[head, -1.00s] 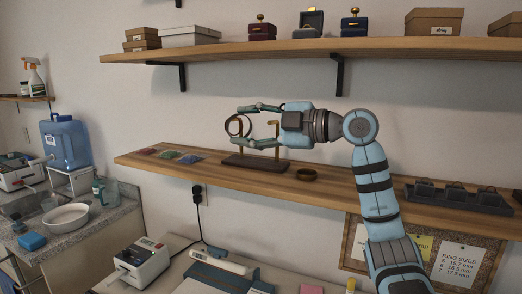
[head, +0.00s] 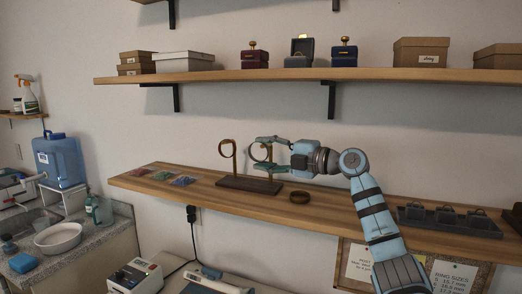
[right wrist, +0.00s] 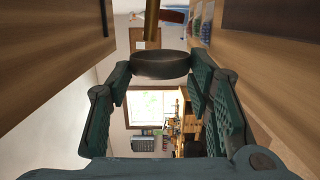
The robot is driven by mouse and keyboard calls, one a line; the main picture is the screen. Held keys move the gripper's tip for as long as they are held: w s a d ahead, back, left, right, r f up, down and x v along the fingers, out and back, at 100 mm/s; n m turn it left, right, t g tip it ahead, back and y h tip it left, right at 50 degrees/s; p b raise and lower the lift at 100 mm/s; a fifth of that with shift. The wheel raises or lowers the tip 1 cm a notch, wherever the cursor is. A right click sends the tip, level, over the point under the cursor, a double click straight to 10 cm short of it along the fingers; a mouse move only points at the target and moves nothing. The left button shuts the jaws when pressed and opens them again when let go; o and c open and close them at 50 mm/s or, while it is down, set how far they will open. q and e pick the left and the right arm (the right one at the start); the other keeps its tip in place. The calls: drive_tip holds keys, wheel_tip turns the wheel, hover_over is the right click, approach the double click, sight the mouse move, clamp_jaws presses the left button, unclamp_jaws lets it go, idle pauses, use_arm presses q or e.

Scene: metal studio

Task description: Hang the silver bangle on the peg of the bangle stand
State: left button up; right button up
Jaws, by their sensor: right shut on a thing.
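The bangle stand (head: 250,185) is a dark base with brass posts on the long lower shelf. A brownish-gold ring (head: 221,149) shows at its left post. My right gripper (head: 264,153) is shut on the silver bangle (head: 251,150), which stands on edge beside the right post. In the right wrist view the bangle (right wrist: 160,66) is a grey band pinched between the fingertips, and a brass post (right wrist: 152,20) shows close beyond it. I cannot tell whether the bangle is around the peg. My left gripper is out of view.
A small round dish (head: 299,197) sits just right of the stand's base. Coloured packets (head: 160,175) lie to the left, and a dark ring display (head: 450,219) stands to the right. The upper shelf (head: 290,76) runs above, with boxes on it.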

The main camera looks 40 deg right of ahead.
drive_tip(key=d+p, duration=0.1)
drive_tip(key=w+d, duration=0.1)
drive_tip(key=w+d+f+p, duration=0.1)
drive_tip(key=d, duration=0.1)
drive_tip(key=shift+w+p, duration=0.1)
drive_tip(key=shift+p, duration=0.25)
drive_tip(key=o, duration=1.2)
drive_tip(key=shift+d, duration=0.1)
drive_tip(key=v, duration=0.7)
